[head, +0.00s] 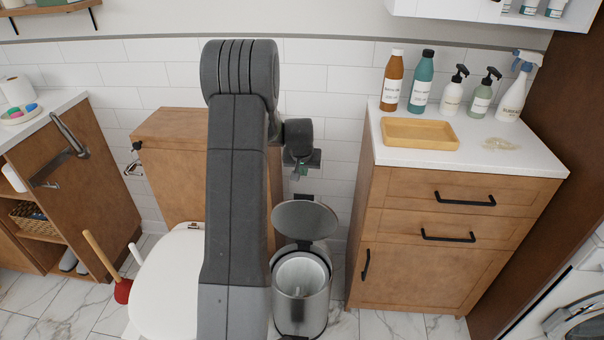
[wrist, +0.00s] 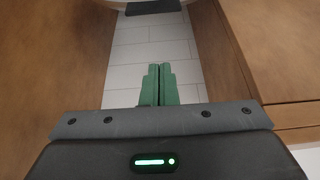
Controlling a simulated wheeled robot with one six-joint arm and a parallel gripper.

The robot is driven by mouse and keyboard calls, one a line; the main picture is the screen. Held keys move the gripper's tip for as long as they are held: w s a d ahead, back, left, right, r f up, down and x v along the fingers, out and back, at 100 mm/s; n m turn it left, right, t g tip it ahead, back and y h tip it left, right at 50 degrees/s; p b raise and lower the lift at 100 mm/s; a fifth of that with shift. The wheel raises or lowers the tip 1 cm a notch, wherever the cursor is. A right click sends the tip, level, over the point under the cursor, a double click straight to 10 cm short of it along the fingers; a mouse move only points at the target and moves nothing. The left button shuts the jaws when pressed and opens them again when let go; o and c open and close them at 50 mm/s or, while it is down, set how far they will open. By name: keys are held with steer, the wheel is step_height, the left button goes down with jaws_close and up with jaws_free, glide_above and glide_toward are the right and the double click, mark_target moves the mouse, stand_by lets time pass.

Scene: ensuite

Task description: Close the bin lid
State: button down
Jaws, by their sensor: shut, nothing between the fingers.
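The bin (head: 301,296) is a metal pedal bin on the floor between the toilet and the right-hand cabinet. Its round lid (head: 304,220) stands open, tilted up at the back, and the pale inside of the bin shows. My gripper (head: 301,172) is in the air above and behind the lid, apart from it. In the wrist view my gripper's green fingers (wrist: 158,84) are together with nothing between them. A dark edge at the top of the wrist view is too little to name for certain.
The wooden cabinet (head: 435,245) with black handles stands close to the right of the bin. The white toilet (head: 168,285) is on the left, with a red plunger (head: 122,290) beside it. Bottles and a wooden tray (head: 420,133) are on the cabinet top.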

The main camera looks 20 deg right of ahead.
step_height(320, 180, down, 7)
steer(key=shift+f, duration=0.15)
steer(key=shift+s+a+f, duration=0.1)
steer(key=shift+s+a, duration=0.1)
steer(key=shift+s, duration=0.1)
steer(key=shift+f, duration=0.1)
stand_by(0.5)
